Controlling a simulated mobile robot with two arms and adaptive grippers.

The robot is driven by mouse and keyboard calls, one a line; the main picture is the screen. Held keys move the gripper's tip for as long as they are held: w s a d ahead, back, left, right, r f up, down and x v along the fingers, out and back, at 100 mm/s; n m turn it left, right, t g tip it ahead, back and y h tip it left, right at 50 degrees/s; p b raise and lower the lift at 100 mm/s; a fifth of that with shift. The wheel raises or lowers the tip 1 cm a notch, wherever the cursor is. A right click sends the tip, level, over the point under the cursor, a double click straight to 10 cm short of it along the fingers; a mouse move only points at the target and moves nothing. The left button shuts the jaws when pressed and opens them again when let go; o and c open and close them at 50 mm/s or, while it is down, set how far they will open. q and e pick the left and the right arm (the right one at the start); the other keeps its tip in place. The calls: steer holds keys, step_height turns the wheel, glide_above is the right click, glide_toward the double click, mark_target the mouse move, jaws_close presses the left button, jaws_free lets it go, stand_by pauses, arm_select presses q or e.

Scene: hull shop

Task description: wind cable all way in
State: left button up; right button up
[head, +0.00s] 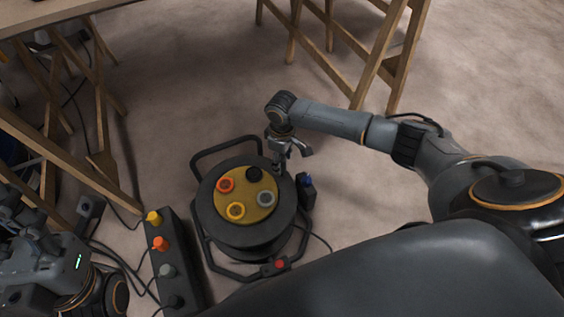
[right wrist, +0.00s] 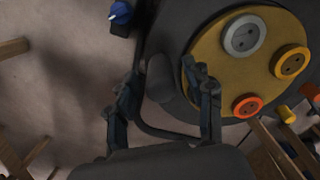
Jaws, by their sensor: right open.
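A black cable reel (head: 207,206) with a yellow socket plate (head: 246,207) stands on the floor in the middle of the head view. The plate carries several round sockets, also seen in the right wrist view. A thin dark cable (head: 322,243) runs from the reel's lower right along the floor. My right gripper (head: 287,152) is above the reel's far right rim. In the right wrist view its open fingers (right wrist: 167,92) stand on either side of a dark rounded knob (right wrist: 159,78) at the drum's edge; contact cannot be told. My left arm shows at lower left, without clear fingers.
A dark power strip (head: 181,270) with coloured sockets stands left of the reel, with loose cables around it. A small box with a blue knob (head: 305,182) sits right of the reel. Wooden trestles (head: 372,67) stand behind and left. Floor beyond the reel is clear.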

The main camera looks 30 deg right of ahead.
jaws_close()
stand_by(0.3)
steer(key=shift+s+r+p, duration=0.1)
steer(key=shift+s+p, duration=0.05)
steer(key=shift+p, duration=0.4)
